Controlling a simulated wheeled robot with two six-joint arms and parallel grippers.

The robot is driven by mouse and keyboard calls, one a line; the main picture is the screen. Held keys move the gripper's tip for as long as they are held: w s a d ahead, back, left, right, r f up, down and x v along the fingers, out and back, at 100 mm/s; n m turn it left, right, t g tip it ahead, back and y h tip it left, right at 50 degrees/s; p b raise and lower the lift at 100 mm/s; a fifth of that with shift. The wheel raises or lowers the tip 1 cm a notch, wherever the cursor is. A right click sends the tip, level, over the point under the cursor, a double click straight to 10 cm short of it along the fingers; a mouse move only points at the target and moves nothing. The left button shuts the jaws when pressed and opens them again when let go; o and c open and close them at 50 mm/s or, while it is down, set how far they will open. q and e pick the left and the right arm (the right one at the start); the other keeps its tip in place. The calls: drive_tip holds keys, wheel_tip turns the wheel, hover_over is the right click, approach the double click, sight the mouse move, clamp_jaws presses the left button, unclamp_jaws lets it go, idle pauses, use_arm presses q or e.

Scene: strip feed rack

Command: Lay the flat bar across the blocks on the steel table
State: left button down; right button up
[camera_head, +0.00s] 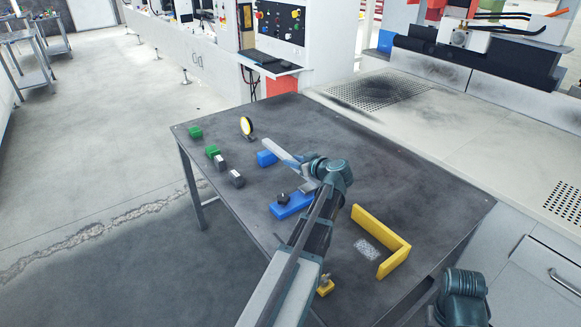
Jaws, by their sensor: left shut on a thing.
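A light grey flat bar (278,149) sticks out toward the upper left from my left gripper (300,162), which is shut on its near end. The bar is over the steel table (340,140), with its far end above or beside a small blue block (266,158); I cannot tell whether they touch. Two dark blocks with pale faces, one (220,163) and another (237,180), stand to the left of the bar. My right gripper is out of view; only part of that arm shows at the lower right.
A blue base with a black knob (291,205) lies under my left arm. A yellow L-shaped piece (394,249) stands near a speckled patch at the right. The table's far right is clear.

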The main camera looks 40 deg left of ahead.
sight(315, 180)
use_arm(q)
drive_tip(key=b+x, duration=0.1)
drive_tip(key=x, duration=0.1)
drive_tip(key=shift+w+a+f, duration=0.1)
drive_tip(key=shift+a, duration=0.15)
wheel_tip(315, 180, down, 2)
drive_tip(key=shift+d+f+b, duration=0.15)
drive_tip(key=shift+f+b, duration=0.05)
drive_tip(key=shift+b, duration=0.95)
drive_tip(key=shift+f, duration=0.15)
drive_tip(key=c, duration=0.5)
unclamp_jaws()
drive_tip(key=shift+d, duration=0.15)
drive_tip(key=p+v, duration=0.1)
drive_tip(key=v, duration=0.3)
drive_tip(key=p+v, duration=0.1)
drive_tip(key=v, duration=0.4)
drive_tip(key=p+v, duration=0.1)
drive_tip(key=v, duration=0.3)
drive_tip(key=shift+s+d+f+p, duration=0.15)
drive_tip(key=shift+s+d+p, duration=0.15)
drive_tip(key=shift+s+p, duration=0.15)
drive_tip(key=shift+o, duration=0.3)
